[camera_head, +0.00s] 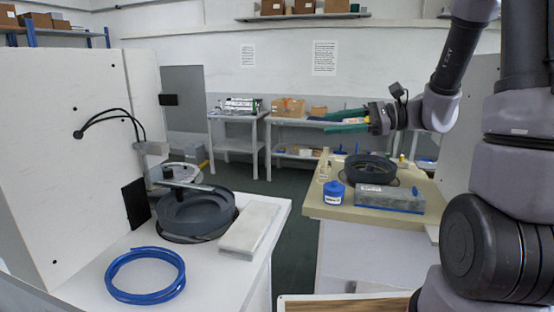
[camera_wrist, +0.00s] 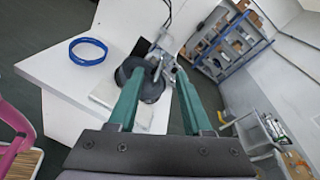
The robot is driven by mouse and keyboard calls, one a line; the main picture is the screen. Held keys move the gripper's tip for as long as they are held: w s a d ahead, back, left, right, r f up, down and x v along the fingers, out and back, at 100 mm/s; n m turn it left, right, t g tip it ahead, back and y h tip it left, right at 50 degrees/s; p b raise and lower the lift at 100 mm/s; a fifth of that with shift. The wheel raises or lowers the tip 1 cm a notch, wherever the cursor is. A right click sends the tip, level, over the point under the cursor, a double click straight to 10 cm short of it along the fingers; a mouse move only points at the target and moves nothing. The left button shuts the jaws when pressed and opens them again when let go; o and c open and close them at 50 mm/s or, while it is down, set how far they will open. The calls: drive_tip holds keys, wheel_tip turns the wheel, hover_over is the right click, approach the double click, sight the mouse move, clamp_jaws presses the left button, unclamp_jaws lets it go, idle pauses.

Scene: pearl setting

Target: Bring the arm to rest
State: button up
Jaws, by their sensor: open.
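My arm (camera_head: 455,60) reaches in from the right in the head view, raised above the right-hand bench. My gripper (camera_head: 320,124) is at its end, with green fingers pointing left. In the wrist view the two green fingers of my gripper (camera_wrist: 160,80) stand apart with nothing held between them. The gripper is in free air, apart from the benches and everything on them.
The left white bench (camera_head: 215,275) carries a blue ring (camera_head: 146,292), a dark round bowl (camera_head: 197,212) and a pale flat block (camera_head: 250,228).

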drive_tip(key=s+d+n+g+h, duration=0.1)
drive_tip(key=s+n+g+h, duration=0.1)
drive_tip(key=s+n+h, duration=0.7)
drive_tip(key=s+d+r+n+t+h, duration=0.1)
drive_tip(key=s+d+r+t+h, duration=0.3)
drive_tip(key=d+r, duration=0.3)
drive_tip(key=shift+s+d+t+h, duration=0.15)
drive_tip(key=shift+d+t+h, duration=0.15)
drive_tip(key=shift+d+t, duration=0.7)
drive_tip(key=shift+d, duration=0.1)
